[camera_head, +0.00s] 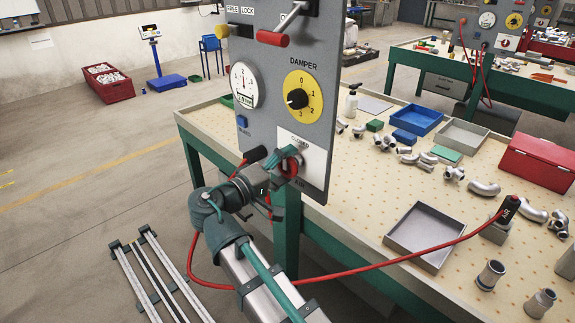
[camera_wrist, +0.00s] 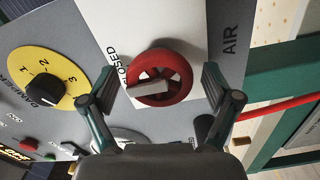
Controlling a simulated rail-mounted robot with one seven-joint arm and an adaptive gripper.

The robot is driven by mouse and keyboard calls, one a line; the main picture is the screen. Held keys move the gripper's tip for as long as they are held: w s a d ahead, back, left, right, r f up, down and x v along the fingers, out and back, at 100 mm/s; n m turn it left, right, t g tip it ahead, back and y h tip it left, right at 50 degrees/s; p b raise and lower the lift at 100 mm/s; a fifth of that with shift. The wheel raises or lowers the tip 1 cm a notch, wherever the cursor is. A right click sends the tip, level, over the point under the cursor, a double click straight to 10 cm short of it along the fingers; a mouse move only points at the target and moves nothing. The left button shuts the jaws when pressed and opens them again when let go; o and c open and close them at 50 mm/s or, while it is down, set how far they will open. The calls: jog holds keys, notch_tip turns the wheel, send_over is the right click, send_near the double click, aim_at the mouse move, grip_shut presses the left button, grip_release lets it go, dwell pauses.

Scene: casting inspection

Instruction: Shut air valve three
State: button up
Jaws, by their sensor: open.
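The air valve is a red round handwheel (camera_wrist: 181,84) with a grey bar across its middle, in front of a white plate marked CLOSED and AIR in the wrist view. In the head view the red wheel (camera_head: 291,169) is partly hidden by my gripper, low on the grey panel. My gripper (camera_wrist: 159,80) is open, with one finger on each side of the wheel. Gaps show between the fingers and the rim; it holds nothing. No number three can be read on the valve.
A yellow damper dial (camera_head: 314,89) and a white gauge (camera_head: 243,86) sit above the valve on the panel. A red-handled lever (camera_head: 272,39) sticks out higher up. A red hose (camera_head: 402,258) runs across the bench, which carries trays and metal castings.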

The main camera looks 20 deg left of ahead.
jog(key=v, duration=1.1)
jog(key=shift+s+a, duration=0.15)
jog(key=shift+s, duration=0.2)
jog(key=shift+a, duration=0.1)
notch_tip(320, 180, down, 19)
jog(key=w+n+g+y, duration=0.3)
jog(key=g+y, duration=0.1)
jog(key=y, duration=0.1)
jog(key=d+f+m+g+p, duration=0.1)
jog(key=d+f+g, duration=0.1)
jog(key=d+f, duration=0.35)
jog(key=d+f+g, duration=0.3)
jog(key=f, duration=0.6)
jog(key=d+f+m+g+p, duration=0.15)
jog(key=d+f, duration=0.25)
jog(key=f, duration=0.4)
jog(key=s+d+f+m+g, duration=0.4)
jog(key=s+d+f+g, duration=0.4)
jog(key=d+f, duration=0.55)
jog(key=s+d+f+m+g+y+p, duration=0.1)
jog(key=s+d+f+m+g+y, duration=0.1)
jog(key=s+d, duration=0.5)
jog(key=s+d+f+m+g+y+p, duration=0.1)
jog(key=s+d+f+m, duration=0.3)
jog(key=s+d, duration=0.4)
jog(key=s+f+g+y, duration=0.1)
jog(key=s, duration=0.3)
jog(key=shift+s+f, duration=0.25)
jog(key=shift+s, duration=0.1)
